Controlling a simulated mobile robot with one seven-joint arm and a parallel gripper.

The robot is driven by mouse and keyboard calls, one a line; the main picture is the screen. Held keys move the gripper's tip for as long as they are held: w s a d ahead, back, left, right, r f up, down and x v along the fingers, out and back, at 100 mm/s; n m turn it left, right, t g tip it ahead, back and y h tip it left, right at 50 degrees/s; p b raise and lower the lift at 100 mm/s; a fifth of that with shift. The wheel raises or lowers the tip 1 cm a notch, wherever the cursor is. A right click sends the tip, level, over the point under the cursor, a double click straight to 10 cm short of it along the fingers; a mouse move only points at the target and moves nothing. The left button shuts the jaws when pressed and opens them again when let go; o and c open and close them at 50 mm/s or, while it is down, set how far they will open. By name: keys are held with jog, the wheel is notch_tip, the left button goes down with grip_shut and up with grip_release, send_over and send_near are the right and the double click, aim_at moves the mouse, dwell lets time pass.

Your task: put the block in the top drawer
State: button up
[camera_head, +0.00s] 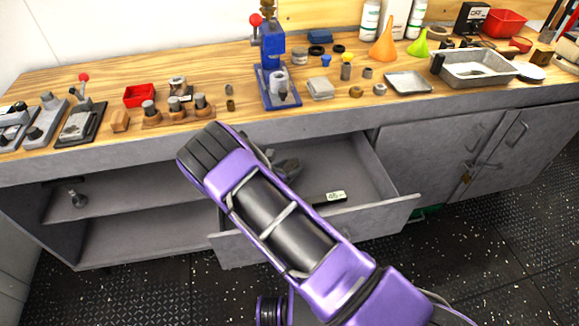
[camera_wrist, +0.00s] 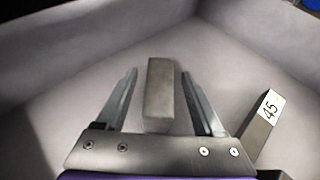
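A plain grey block (camera_wrist: 160,95) shows in the wrist view between the two fingers of my gripper (camera_wrist: 158,72). A gap shows on each side of the block, so the fingers look apart from it and open. The block appears to be on the pale floor of the open top drawer (camera_head: 375,222); any small height above it is hard to judge. In the head view my gripper (camera_head: 286,166) is inside the drawer, mostly behind my purple arm, and I cannot make out the block there.
A dark bar with a white "45" label (camera_wrist: 262,122) lies in the drawer to the right of my gripper; it also shows in the head view (camera_head: 330,197). The bench top (camera_head: 330,113) above is crowded at the back. Closed cupboard doors (camera_head: 430,150) stand to the right.

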jog(key=shift+r, duration=0.15)
jog(key=shift+r+p, duration=0.2)
jog(key=shift+p, duration=0.1)
jog(key=p+v, duration=0.1)
jog(key=v, duration=1)
jog(key=shift+s+a, duration=0.2)
jog(key=shift+s, duration=0.15)
